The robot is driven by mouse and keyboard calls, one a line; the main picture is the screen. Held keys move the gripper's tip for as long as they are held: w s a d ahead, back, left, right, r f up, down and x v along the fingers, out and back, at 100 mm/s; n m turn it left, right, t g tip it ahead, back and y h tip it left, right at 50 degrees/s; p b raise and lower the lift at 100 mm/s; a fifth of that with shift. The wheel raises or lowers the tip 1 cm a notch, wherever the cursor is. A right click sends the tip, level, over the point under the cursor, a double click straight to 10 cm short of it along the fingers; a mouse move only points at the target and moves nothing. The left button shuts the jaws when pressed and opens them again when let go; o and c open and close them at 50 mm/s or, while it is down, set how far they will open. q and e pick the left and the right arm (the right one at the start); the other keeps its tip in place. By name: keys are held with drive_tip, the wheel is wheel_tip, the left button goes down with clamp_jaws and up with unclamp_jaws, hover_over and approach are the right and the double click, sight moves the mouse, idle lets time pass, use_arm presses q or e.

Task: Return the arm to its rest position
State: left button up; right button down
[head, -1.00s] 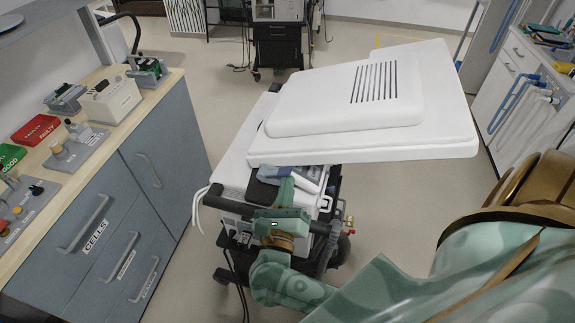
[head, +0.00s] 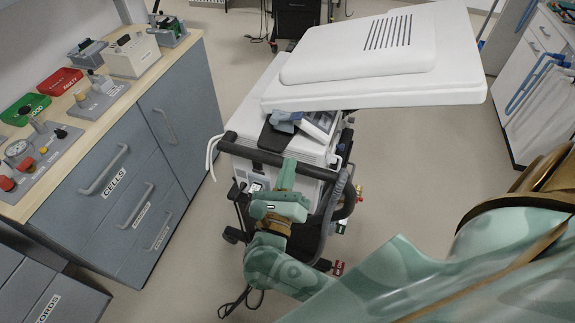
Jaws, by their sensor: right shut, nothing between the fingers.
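My right arm comes in from the lower right, green patterned with brown bands. Its green gripper (head: 287,168) is shut and empty, pointing away from me at the near side of the ventilator cart. The fingers overlap the cart's black handle bar (head: 245,151) in the picture; I cannot tell whether they touch it. The white cart (head: 262,110) has a large white slotted panel (head: 360,60) tilted above it. My left gripper is out of view.
A grey cabinet with a wooden counter (head: 105,113) stands at the left, carrying a red tray (head: 59,81), a green tray (head: 25,108) and devices. Dark cables (head: 240,300) lie on the floor by the cart. Open floor (head: 450,150) is at the right, before white drawers (head: 540,90).

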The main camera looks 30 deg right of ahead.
drive_tip(key=w+a+f+n+t+y, duration=0.25)
drive_tip(key=a+f+n+y, duration=0.35)
drive_tip(key=n, duration=0.6)
drive_tip(key=w+a+f+n+t+y, duration=0.2)
drive_tip(key=a+n+t+y, duration=0.2)
drive_tip(key=n+y, duration=0.55)
drive_tip(key=s+a+f+n+g+y, duration=0.1)
drive_tip(key=s+f+n+g, duration=0.15)
drive_tip(key=f+n, duration=0.4)
drive_tip(key=s+a+f+n+g+y, duration=0.1)
drive_tip(key=s+f+n+g+y, duration=0.15)
drive_tip(key=f+n, duration=0.45)
drive_tip(key=s+d+f+n+g+h, duration=0.1)
drive_tip(key=s+d+f+n+g, duration=0.25)
drive_tip(key=s+f, duration=0.45)
drive_tip(key=s+d+f+n+g, duration=0.25)
drive_tip(key=s+f+g, duration=0.3)
drive_tip(key=f, duration=0.45)
drive_tip(key=s+d+f+n+g+h, duration=0.1)
drive_tip(key=s+d+f+g, duration=0.1)
drive_tip(key=s, duration=0.5)
drive_tip(key=s+d+f+n+g+h, duration=0.1)
drive_tip(key=s+d+f, duration=0.2)
drive_tip(key=s, duration=0.5)
drive_tip(key=s+d+f+g+h, duration=0.1)
drive_tip(key=s+d+f+g, duration=0.1)
drive_tip(key=s, duration=0.6)
drive_tip(key=shift+d+f+n+g, duration=0.2)
drive_tip(key=shift+d+n+g, duration=0.2)
drive_tip(key=shift+d, duration=0.25)
